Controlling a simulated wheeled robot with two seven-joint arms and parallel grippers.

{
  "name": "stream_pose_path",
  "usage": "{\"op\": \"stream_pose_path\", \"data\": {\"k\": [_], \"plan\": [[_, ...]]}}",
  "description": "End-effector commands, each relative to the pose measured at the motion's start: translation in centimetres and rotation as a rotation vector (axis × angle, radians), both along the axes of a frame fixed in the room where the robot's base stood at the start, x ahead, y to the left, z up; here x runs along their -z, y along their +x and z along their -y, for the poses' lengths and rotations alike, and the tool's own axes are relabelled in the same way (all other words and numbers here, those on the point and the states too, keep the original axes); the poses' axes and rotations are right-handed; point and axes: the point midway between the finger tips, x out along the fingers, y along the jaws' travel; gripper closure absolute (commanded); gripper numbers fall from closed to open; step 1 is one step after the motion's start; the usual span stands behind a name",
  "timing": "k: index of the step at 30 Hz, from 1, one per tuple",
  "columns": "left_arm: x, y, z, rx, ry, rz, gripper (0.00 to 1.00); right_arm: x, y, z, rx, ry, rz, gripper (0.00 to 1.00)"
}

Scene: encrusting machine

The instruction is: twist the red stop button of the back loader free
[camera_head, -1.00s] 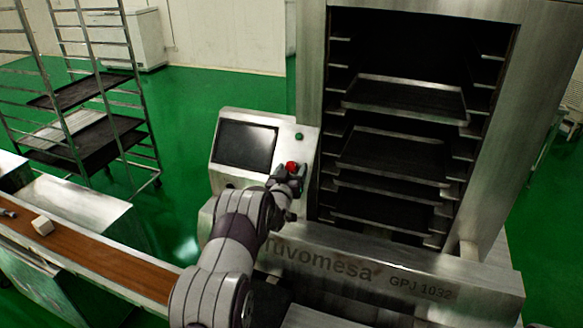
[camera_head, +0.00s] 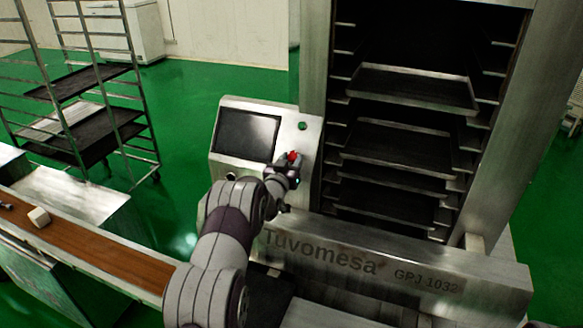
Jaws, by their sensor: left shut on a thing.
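The back loader (camera_head: 395,267) is a steel machine marked Tuvomesa GPJ 1032. Its tilted control panel (camera_head: 310,135) carries a dark screen (camera_head: 247,134) and a small green button (camera_head: 303,126). The red stop button (camera_head: 293,156) is on the panel below the green one, partly hidden by my left gripper. My left gripper (camera_head: 289,163) is at the button, with its fingers shut on it. My left arm reaches up from the bottom of the view. My right gripper is not in view.
The loader's open shelves (camera_head: 400,140) hold several dark trays to the right of the panel. A conveyor with a brown belt (camera_head: 95,250) and a pale block (camera_head: 39,217) is at the left. A wheeled tray rack (camera_head: 140,85) stands behind it. Green floor is clear between them.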

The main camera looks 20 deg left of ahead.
Motion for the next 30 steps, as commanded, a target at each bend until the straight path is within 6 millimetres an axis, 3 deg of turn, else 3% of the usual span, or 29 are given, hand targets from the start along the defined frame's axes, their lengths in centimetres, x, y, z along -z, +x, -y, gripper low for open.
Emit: {"op": "stream_pose_path", "data": {"k": [1, 3, 9, 21, 30], "plan": [[0.7, 0.0, -0.2, 0.016, 0.028, 0.004, 0.89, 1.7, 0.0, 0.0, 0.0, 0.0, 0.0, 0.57], [0.7, 0.0, -0.3, 0.048, 0.073, 0.003, 0.89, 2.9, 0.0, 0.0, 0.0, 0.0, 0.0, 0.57], [0.4, 0.0, -0.4, 0.143, 0.206, -0.007, 0.89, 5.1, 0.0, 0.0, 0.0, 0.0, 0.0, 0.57], [-0.2, 0.1, -0.7, 0.291, 0.414, -0.02, 0.89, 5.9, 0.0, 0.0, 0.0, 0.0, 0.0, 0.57], [-0.3, 0.1, -0.7, 0.337, 0.475, -0.025, 0.89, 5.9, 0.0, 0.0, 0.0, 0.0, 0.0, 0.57]]}}
